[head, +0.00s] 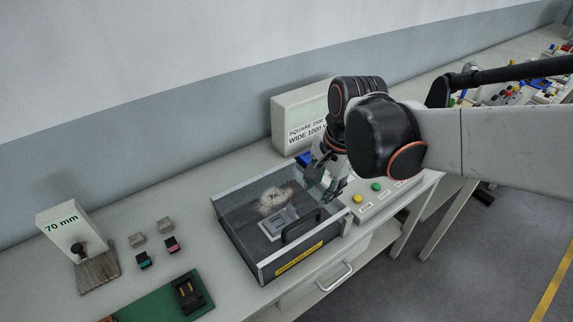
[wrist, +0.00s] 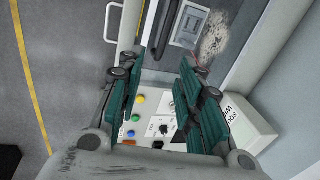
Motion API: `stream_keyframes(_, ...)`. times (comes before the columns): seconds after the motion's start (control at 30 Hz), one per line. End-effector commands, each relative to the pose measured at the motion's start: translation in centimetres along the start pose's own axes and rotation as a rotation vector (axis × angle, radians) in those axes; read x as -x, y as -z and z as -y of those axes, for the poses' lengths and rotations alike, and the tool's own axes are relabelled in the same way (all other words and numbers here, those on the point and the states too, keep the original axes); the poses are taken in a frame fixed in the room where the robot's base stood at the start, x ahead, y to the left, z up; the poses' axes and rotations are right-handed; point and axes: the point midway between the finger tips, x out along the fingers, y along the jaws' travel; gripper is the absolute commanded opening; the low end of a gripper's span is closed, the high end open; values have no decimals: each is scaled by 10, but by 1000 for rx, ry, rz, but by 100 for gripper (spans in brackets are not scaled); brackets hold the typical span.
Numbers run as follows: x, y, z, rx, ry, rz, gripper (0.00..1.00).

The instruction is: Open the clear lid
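The clear lid (head: 249,208) lies flat over a grey-framed box (head: 236,247) on the bench and looks closed. A black handle (head: 302,227) stands on the lid near its front right side. A pale fuzzy patch and a grey square part show beneath or on the lid; I cannot tell which. My gripper (head: 328,188) is at the right end of the box, near the lid's right edge. In the wrist view my gripper (wrist: 155,72) has its teal-padded fingers apart with nothing between them. The lid (wrist: 205,62) shows beyond the fingertips. Whether a finger touches the box is unclear.
A button panel (head: 376,196) sits right of the box. A white sign box (head: 294,118) stands behind it. A "70 mm" block (head: 66,226), small connectors (head: 158,234) and a green board (head: 160,302) lie to the left. A drawer handle (head: 336,277) projects below the bench.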

Motion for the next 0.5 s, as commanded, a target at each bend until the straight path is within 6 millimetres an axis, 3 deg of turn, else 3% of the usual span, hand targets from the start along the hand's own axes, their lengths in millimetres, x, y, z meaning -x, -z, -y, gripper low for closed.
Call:
stream_keyframes(0.27, -13, -3, 7, -55, -20, 15, 33)
stream_keyframes(0.5, -56, -3, 7, -53, -19, 14, 33)
